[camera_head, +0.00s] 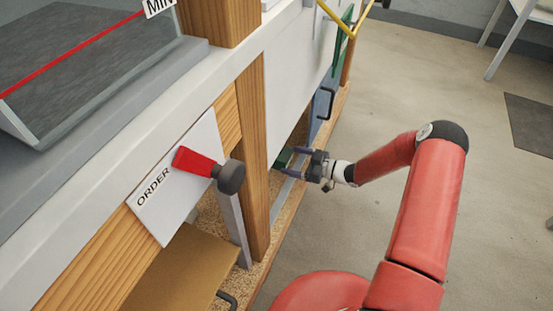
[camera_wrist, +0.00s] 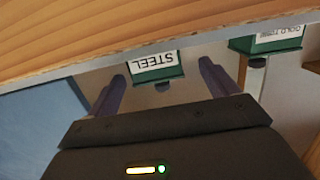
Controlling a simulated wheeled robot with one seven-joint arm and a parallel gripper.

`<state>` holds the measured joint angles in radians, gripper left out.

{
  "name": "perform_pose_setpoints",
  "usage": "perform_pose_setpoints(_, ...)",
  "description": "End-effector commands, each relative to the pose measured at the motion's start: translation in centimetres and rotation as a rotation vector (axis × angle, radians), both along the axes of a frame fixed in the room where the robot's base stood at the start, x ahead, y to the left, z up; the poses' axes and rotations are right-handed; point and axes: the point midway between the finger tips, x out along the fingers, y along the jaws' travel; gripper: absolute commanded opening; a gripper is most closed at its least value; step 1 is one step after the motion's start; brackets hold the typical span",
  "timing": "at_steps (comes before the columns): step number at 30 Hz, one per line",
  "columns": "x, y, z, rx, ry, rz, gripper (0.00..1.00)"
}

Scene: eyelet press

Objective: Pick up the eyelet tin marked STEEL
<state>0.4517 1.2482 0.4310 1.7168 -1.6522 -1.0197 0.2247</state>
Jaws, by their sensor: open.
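The eyelet tin marked STEEL (camera_wrist: 158,70) is green with a white label that reads upside down in the wrist view. It sits under a wooden edge, in the space between my two finger ends. My gripper (camera_wrist: 161,76) is open, with one finger on each side of the tin and a visible gap on both sides. In the head view, my gripper (camera_head: 285,158) reaches in under the bench from the right. A small dark green part of a tin shows at its fingers there. The tin's far side is hidden.
A second green tin (camera_wrist: 266,42), its label seeming to read GOLD TONE, sits to the right in the wrist view. A wooden board (camera_wrist: 120,35) crosses above the tins. A wooden post (camera_head: 253,150) and a red-handled ORDER lever (camera_head: 195,162) are left of my gripper. Open floor lies right.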

Motion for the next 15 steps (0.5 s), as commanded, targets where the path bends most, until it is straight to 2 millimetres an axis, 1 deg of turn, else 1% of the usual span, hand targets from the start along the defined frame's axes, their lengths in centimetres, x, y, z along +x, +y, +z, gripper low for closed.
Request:
perform_pose_setpoints(1, 0.2, 0.6, -0.1, 0.001, 0.000, 0.001, 0.86)
perform_pose_setpoints(5, 0.7, 1.4, -0.4, -0.001, 0.000, 0.000, 0.86)
perform_pose_setpoints(8, 1.2, 2.5, -0.7, 0.001, -0.001, 0.001, 0.86)
perform_pose_setpoints(12, 2.2, 4.5, -1.2, -0.001, -0.002, 0.001, 0.86)
perform_pose_setpoints(15, 2.5, 5.4, -1.3, -0.001, 0.000, -0.001, 0.86)
